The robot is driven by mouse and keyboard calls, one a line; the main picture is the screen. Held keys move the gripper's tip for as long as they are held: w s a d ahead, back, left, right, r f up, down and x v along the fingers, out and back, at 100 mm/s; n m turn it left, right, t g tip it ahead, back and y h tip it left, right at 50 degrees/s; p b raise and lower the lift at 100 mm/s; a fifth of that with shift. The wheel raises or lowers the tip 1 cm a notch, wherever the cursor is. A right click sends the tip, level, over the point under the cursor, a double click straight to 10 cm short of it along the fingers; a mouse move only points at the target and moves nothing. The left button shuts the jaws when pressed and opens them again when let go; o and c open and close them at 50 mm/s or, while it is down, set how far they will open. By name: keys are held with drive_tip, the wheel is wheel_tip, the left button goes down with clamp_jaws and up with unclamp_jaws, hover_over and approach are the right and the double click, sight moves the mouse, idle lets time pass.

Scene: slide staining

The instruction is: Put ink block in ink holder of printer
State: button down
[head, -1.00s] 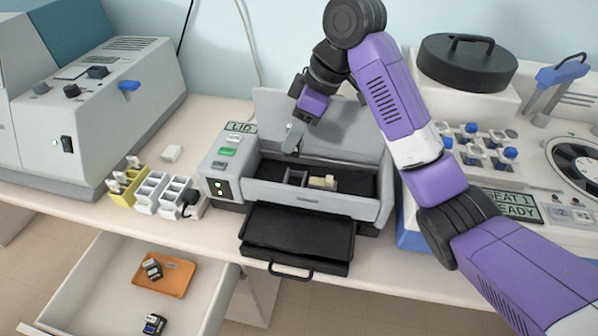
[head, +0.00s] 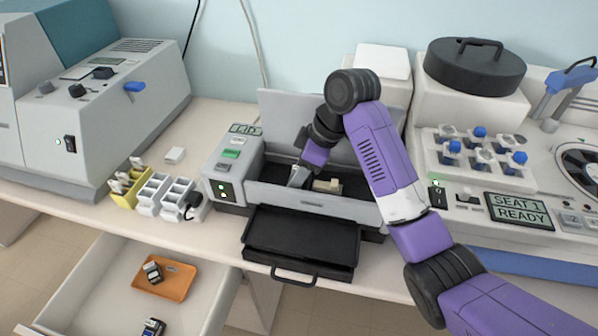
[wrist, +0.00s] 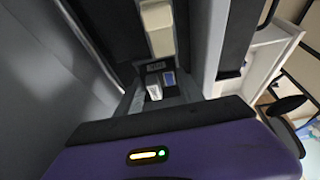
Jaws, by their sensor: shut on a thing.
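The printer (head: 311,201) stands on the counter with its lid raised and its black front tray out. My gripper (head: 296,184) reaches down into the printer's open bay, left of a beige block (head: 327,185). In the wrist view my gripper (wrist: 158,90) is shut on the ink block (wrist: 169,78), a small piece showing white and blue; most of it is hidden. It is down at the dark ink holder (wrist: 137,103), whose walls show around it. I cannot tell whether the block is fully seated. The beige block (wrist: 157,28) is just beyond.
Small racks (head: 165,193) stand left of the printer. A machine with blue-capped vials (head: 478,150) is at right. The raised lid (head: 285,112) stands behind my gripper.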

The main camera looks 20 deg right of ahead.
drive_tip(key=shift+f, duration=0.3)
drive_tip(key=shift+s+f, duration=0.15)
drive_tip(key=shift+f, duration=0.25)
drive_tip(key=c, duration=1)
unclamp_jaws()
drive_tip(key=shift+f, duration=0.1)
drive_tip(key=shift+c, duration=0.2)
drive_tip(key=o, duration=0.3)
drive_tip(key=shift+f, duration=0.1)
drive_tip(key=shift+s+a, duration=0.1)
drive_tip(key=p+v, duration=0.2)
drive_tip(key=v, duration=1.1)
drive_tip(key=shift+w+r, duration=0.35)
drive_tip(key=shift+r, duration=0.1)
drive_tip(key=shift+a, duration=0.1)
